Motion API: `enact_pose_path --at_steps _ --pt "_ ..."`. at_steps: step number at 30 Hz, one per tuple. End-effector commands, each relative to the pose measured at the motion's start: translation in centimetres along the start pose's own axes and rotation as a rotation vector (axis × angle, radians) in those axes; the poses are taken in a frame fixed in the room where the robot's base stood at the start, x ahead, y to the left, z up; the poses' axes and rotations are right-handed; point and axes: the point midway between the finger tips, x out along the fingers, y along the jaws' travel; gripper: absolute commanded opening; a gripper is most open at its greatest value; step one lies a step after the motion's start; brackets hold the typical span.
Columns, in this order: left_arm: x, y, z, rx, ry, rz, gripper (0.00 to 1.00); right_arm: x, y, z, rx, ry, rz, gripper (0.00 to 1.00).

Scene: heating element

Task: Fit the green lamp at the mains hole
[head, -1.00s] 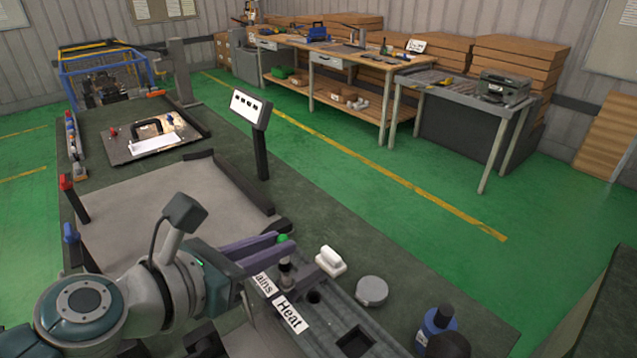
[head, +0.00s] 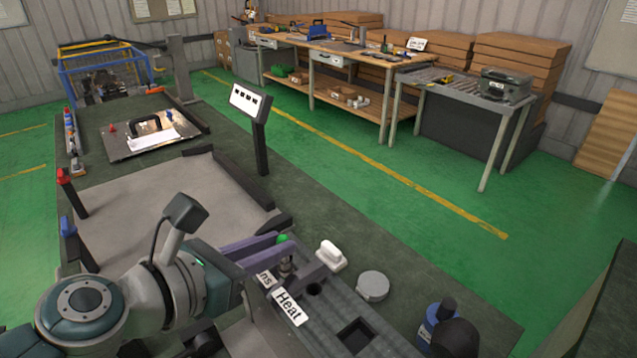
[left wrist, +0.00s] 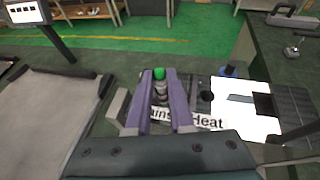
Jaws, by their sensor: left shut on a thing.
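The green lamp (head: 283,239) has a green cap on a metal body. My left gripper (head: 287,247) is shut on it, with a purple finger on each side. In the left wrist view the green lamp (left wrist: 159,74) stands upright between the fingertips, its metal body below the cap. It is over the Mains end of the grey panel (head: 335,318). The Mains label (head: 265,280) is partly covered by my gripper. The mains hole is hidden, so I cannot tell whether the lamp's lower end is in it. My right gripper is not in view.
An empty dark hole (head: 313,289) is beside the Heat label (head: 289,307). A white handled piece (head: 330,256) and a round grey disc (head: 373,286) lie behind the panel. A blue bottle (head: 432,326) stands at the right. A dark post with a display (head: 250,101) rises behind.

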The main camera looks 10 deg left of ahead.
Motion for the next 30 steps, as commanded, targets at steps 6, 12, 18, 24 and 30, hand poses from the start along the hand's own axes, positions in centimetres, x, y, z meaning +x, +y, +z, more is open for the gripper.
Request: enact_pose_path --at_steps 6,12,18,24,30 --pt "0.3 0.0 -0.6 0.0 0.0 0.0 0.0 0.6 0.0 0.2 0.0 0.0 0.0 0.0" --pt "0.5 0.0 -1.1 0.0 -0.001 0.0 0.0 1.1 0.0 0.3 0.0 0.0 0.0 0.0" --pt "0.7 0.0 -1.5 -0.001 -0.001 0.0 0.0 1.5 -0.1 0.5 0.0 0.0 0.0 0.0" --pt "0.7 0.0 -1.6 -0.001 -0.001 0.0 0.3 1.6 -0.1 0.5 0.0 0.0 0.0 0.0" --pt "0.7 0.0 -1.6 0.0 -0.001 0.0 0.53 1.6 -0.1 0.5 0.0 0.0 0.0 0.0"
